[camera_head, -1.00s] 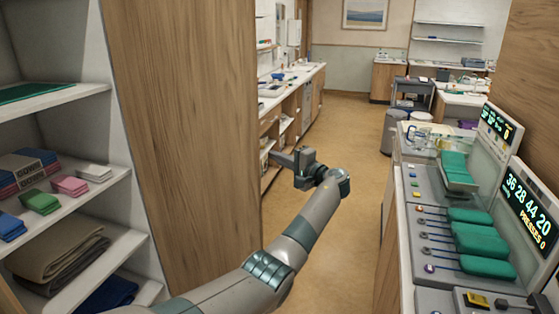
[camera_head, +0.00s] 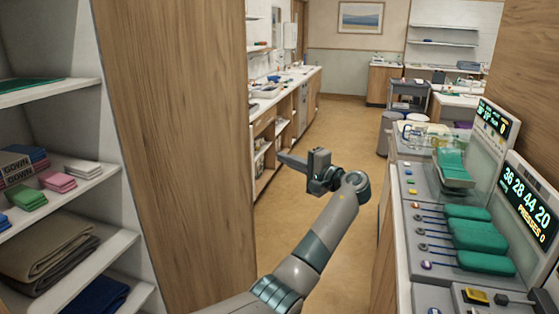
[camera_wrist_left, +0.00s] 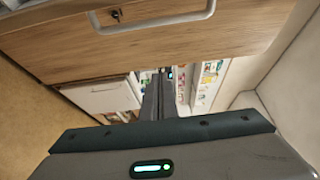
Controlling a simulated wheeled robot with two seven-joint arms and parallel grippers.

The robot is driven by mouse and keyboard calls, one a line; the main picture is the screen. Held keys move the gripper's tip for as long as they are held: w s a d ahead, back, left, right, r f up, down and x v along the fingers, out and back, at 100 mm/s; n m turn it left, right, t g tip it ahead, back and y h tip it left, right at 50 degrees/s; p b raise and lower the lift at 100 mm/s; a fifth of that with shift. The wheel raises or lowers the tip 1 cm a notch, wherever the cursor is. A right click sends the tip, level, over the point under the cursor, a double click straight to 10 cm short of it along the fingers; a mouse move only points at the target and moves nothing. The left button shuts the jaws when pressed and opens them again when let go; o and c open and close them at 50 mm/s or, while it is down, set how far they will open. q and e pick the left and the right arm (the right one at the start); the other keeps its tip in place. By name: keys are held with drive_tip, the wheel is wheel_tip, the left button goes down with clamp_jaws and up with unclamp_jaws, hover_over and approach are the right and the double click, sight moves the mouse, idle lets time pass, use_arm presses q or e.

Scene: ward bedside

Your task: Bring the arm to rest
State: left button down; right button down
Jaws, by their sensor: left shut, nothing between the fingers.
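My left arm (camera_head: 330,225) comes up from the bottom of the head view and bends left at the wrist. My left gripper (camera_head: 283,157) is shut and empty, held in the air in front of the aisle between the wood panel and the right-hand counter. In the left wrist view its fingers (camera_wrist_left: 158,95) lie together with nothing between them. They appear apart from every surface. My right gripper is in neither view.
A tall wood panel (camera_head: 175,140) and an open shelf unit (camera_head: 60,185) with folded packs stand at left. At right, a counter (camera_head: 400,235) holds devices with green pads (camera_head: 480,235) and lit displays (camera_head: 530,205). The floor (camera_head: 350,125) between is clear.

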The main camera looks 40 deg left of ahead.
use_arm(q)
drive_tip(key=shift+s+d, duration=0.3)
drive_tip(key=shift+d, duration=0.3)
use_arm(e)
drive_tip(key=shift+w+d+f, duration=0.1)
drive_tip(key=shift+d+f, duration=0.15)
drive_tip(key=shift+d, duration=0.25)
